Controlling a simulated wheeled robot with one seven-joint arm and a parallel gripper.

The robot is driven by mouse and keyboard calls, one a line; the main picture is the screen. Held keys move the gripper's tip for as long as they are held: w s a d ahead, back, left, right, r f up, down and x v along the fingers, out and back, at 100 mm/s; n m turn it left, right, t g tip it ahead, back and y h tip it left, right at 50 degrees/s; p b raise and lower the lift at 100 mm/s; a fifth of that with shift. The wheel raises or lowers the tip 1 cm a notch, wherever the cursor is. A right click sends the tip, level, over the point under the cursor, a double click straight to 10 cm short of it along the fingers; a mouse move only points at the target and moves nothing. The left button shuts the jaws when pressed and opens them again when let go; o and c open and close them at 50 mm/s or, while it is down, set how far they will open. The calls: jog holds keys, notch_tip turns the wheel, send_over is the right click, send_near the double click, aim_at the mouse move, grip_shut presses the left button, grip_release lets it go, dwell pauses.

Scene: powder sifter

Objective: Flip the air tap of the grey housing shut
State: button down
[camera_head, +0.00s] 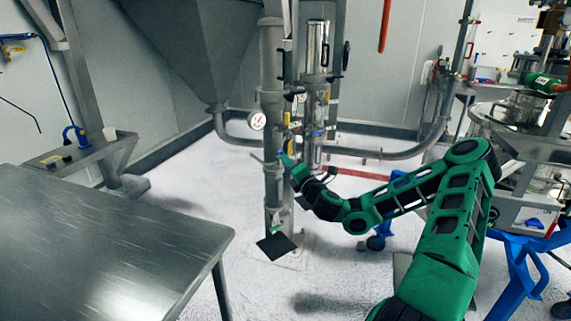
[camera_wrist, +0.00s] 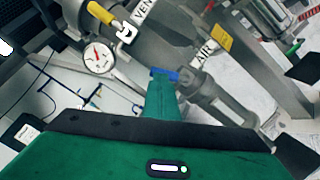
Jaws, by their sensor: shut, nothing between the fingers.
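The grey housing (camera_head: 272,75) is an upright grey column left of centre in the head view. In the wrist view, an AIR label (camera_wrist: 206,53) is on the grey pipework. A small blue piece (camera_wrist: 167,73), seemingly the air tap's lever, lies left of that label. My gripper (camera_wrist: 160,88) is shut and empty, with its fingertips right at the blue piece. I cannot tell whether they touch. In the head view my gripper (camera_head: 288,162) is at the column below the gauge. The tap's body is mostly hidden, and its exact setting is unclear.
A yellow lever (camera_wrist: 101,13) sits by the VENT label (camera_wrist: 145,10). A round pressure gauge (camera_head: 257,121) is on the column's left side. A shiny cylinder (camera_head: 317,50) stands right of the column. A metal table (camera_head: 100,250) fills the lower left.

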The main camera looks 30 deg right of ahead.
jog(key=shift+w+r, duration=0.15)
jog(key=shift+r, duration=0.25)
dwell(1.0)
